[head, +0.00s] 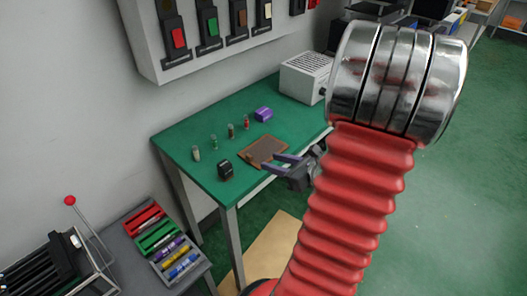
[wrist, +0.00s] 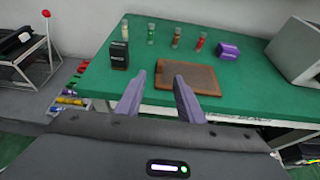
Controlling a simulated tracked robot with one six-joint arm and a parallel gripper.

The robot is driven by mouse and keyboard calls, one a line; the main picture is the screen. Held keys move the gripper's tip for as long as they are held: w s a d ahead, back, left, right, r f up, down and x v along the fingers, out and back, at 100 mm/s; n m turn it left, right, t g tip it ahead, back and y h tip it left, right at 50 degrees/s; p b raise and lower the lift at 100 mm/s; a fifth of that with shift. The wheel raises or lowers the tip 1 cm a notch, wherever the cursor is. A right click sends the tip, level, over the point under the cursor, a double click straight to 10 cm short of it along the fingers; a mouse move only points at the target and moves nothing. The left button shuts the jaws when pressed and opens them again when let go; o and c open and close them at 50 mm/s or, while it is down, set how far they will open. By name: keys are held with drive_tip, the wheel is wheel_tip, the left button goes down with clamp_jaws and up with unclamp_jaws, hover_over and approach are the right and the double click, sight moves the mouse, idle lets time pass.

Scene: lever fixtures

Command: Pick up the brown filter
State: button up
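The brown filter (head: 231,131) appears to be the small brownish vial in a row of similar vials on the green table. In the wrist view the brown filter (wrist: 176,38) stands upright, third from the left, between a green vial (wrist: 151,34) and a red vial (wrist: 200,42). A pale vial (wrist: 125,31) stands at the row's left end. My gripper (head: 268,160) is over the table's front edge, near the brown tray, apart from the vials. In the wrist view my gripper (wrist: 159,76) has its two purple fingers spread, with nothing between them.
A brown tray (wrist: 190,80) lies between my gripper and the vials. A black box (wrist: 119,56) stands left and a purple box (wrist: 229,50) right. A pale vented box (head: 304,76) is at the table's far end. A wall panel (head: 147,45) hangs above.

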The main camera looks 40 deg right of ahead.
approach(250, 156)
drive_tip(key=shift+x, duration=1.65)
drive_tip(key=shift+w+a+r, duration=0.1)
drive_tip(key=shift+w, duration=0.05)
drive_tip(key=shift+x, duration=2.5)
drive_tip(key=shift+c, duration=0.3)
clamp_jaws()
